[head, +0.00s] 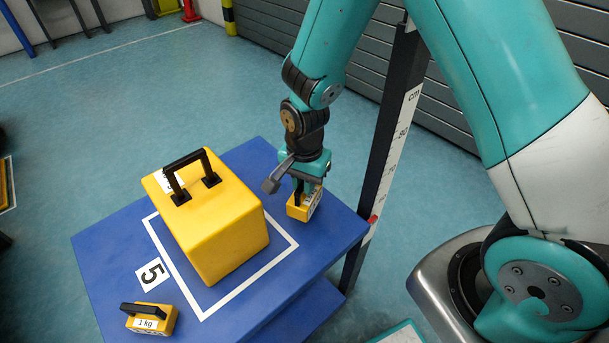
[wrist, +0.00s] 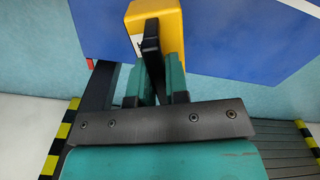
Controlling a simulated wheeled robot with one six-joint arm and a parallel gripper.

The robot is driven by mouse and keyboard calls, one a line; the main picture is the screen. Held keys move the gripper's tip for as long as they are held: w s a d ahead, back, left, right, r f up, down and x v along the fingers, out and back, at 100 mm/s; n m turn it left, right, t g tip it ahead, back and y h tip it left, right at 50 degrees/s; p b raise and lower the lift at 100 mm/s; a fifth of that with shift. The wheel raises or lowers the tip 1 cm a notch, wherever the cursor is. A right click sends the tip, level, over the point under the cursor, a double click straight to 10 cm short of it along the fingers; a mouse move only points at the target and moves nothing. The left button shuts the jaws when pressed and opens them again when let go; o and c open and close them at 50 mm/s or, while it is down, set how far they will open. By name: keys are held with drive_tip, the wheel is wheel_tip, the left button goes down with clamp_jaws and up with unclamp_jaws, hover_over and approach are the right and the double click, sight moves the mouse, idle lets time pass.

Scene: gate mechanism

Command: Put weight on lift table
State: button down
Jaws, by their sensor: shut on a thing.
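The lift table (head: 110,238) is a blue platform with a white square outline and a "5" label; its blue top also shows in the wrist view (wrist: 235,35). A small yellow weight (head: 303,208) is at the table's right part, under my gripper (head: 302,184). My gripper is shut on its black handle; the wrist view shows the fingers (wrist: 158,85) around the handle of the yellow weight (wrist: 168,14). I cannot tell whether the weight touches the table top. A large yellow weight (head: 225,232) with a black handle stands inside the white square.
A small yellow 1 kg weight (head: 151,318) sits at the table's near left corner. A dark post with a cm scale (head: 384,145) rises close by the table's right edge. Grey shutters (head: 440,95) stand behind. The blue floor to the left is largely open.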

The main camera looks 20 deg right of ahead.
drive_tip(key=shift+f, duration=1.55)
drive_tip(key=shift+f+b, duration=0.1)
drive_tip(key=shift+b, duration=0.2)
drive_tip(key=c, duration=1.1)
unclamp_jaws()
drive_tip(key=shift+f, duration=0.1)
wheel_tip(320, 180, up, 12)
drive_tip(key=shift+f+p, duration=0.1)
drive_tip(key=shift+p, duration=1.15)
drive_tip(key=s+a+r+n+y, duration=0.1)
drive_tip(key=s+r+n, duration=0.4)
drive_tip(key=s+r, duration=0.1)
drive_tip(key=s+a+r+n+y, duration=0.1)
drive_tip(key=s+a+r+n, duration=0.1)
drive_tip(key=s+r+n, duration=0.3)
drive_tip(key=s+a+r+n+y, duration=0.1)
drive_tip(key=s+r+n+y, duration=0.1)
drive_tip(key=s+r+n, duration=0.4)
drive_tip(key=shift+s+a+r+n, duration=0.15)
drive_tip(key=shift+s+n, duration=0.15)
drive_tip(key=shift+s, duration=0.2)
drive_tip(key=shift+s+a+r+n, duration=0.15)
drive_tip(key=shift+s+n, duration=0.15)
drive_tip(key=shift+s, duration=0.15)
